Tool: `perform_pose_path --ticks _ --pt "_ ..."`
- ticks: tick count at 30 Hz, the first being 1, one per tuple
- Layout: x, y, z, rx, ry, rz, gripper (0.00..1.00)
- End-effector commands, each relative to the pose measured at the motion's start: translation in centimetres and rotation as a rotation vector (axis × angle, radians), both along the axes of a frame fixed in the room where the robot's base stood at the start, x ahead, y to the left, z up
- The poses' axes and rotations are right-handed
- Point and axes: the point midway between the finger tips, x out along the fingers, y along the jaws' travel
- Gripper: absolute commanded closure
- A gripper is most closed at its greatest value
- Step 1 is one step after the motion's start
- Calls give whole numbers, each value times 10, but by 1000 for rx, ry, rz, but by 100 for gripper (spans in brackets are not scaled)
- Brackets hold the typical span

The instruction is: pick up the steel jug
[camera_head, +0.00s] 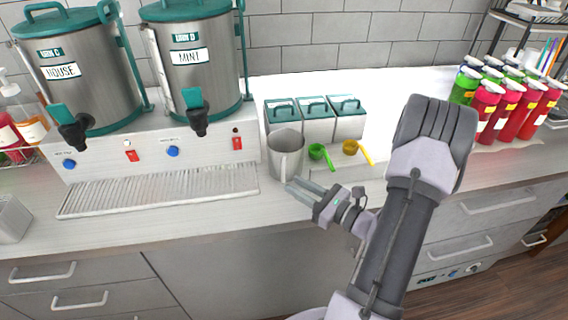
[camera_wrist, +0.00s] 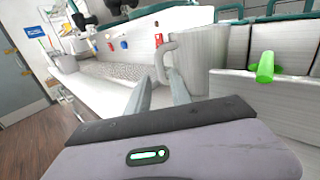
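The steel jug (camera_head: 286,155) stands upright on the counter, right of the drip tray and in front of the lidded containers. Its handle faces the front edge of the counter. In the wrist view the jug (camera_wrist: 203,62) is just beyond the fingers, with its handle (camera_wrist: 164,58) above and between the fingertips. My gripper (camera_head: 296,188) is open, low at the counter's front edge, with its fingers pointing at the jug's handle side. The wrist view shows the two fingers (camera_wrist: 160,88) apart with nothing held between them. Whether a fingertip touches the jug is unclear.
The urn station's drip tray (camera_head: 160,190) is to the left. Red and green bottles (camera_head: 497,110) stand far right.

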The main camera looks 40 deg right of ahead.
Motion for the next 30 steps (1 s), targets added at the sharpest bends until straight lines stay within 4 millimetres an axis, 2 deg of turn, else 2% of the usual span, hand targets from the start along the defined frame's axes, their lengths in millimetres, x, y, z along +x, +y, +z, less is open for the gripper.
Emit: perform_pose_path --ticks 6,10,17,21,30 --pt "37 4 -9 -1 -1 5 74" --pt "54 7 -7 -1 0 4 74" --pt "56 6 -6 1 0 1 76" --pt "56 6 -6 0 0 2 100" --pt "56 7 -6 1 1 2 100"
